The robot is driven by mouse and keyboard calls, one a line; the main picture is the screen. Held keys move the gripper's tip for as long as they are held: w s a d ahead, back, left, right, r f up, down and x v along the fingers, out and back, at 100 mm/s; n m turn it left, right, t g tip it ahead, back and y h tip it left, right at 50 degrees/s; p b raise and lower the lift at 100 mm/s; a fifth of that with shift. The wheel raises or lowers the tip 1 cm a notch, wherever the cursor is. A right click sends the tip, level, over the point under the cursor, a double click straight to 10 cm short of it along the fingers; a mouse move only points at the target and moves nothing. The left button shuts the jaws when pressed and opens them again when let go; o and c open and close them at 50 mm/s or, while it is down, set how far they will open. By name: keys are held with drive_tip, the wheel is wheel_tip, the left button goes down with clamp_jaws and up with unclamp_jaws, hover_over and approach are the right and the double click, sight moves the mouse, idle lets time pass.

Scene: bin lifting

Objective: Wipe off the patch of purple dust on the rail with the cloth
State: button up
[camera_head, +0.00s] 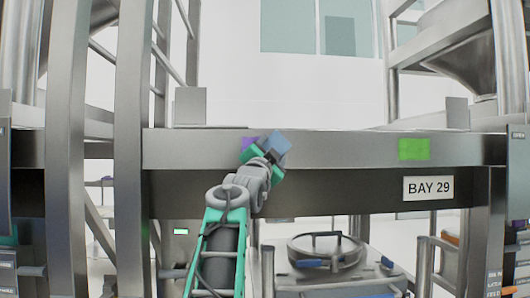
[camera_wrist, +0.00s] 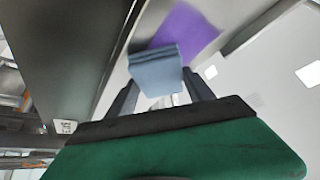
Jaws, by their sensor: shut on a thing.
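The purple dust patch (camera_head: 248,143) is on the front face of the grey rail (camera_head: 345,149), partly hidden behind my gripper and the cloth. In the wrist view the purple patch (camera_wrist: 188,30) shows just beyond the cloth. The cloth (camera_head: 278,144) is a folded blue-grey pad. My gripper (camera_head: 268,156) is shut on the cloth (camera_wrist: 156,70), which sticks out past the fingertips (camera_wrist: 160,92). The cloth is at the right side of the patch in the head view. I cannot tell whether it touches the rail.
A green patch (camera_head: 414,149) is on the rail to the right, above a BAY 29 sign (camera_head: 428,188). Upright metal posts (camera_head: 130,120) stand at the left. A round-lidded bin (camera_head: 327,252) stands below the rail.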

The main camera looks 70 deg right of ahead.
drive_tip(key=shift+s+d, duration=0.35)
drive_tip(key=shift+s, duration=0.25)
drive_tip(key=shift+s+d, duration=0.35)
drive_tip(key=shift+s, duration=0.2)
drive_tip(key=shift+s+f, duration=0.1)
drive_tip(key=shift+f, duration=0.1)
drive_tip(key=shift+w+a+r+b, duration=0.15)
drive_tip(key=shift+w+a, duration=0.75)
drive_tip(key=shift+w, duration=0.9)
drive_tip(key=shift+w+a+f+b, duration=0.15)
drive_tip(key=shift+w+a, duration=0.8)
drive_tip(key=shift+w, duration=0.85)
drive_tip(key=shift+w+a+r+b, duration=0.15)
drive_tip(key=shift+w+a, duration=0.75)
drive_tip(key=shift+w, duration=0.9)
drive_tip(key=shift+s+a+b, duration=0.1)
drive_tip(key=shift+a+b, duration=0.1)
drive_tip(key=shift+b, duration=0.25)
drive_tip(key=a+b, duration=0.1)
drive_tip(key=s+a+b, duration=0.1)
drive_tip(key=a, duration=0.1)
drive_tip(key=s+a+b, duration=0.1)
drive_tip(key=shift+s+a+b, duration=0.25)
drive_tip(key=shift+a+b, duration=0.05)
drive_tip(key=shift+a, duration=0.1)
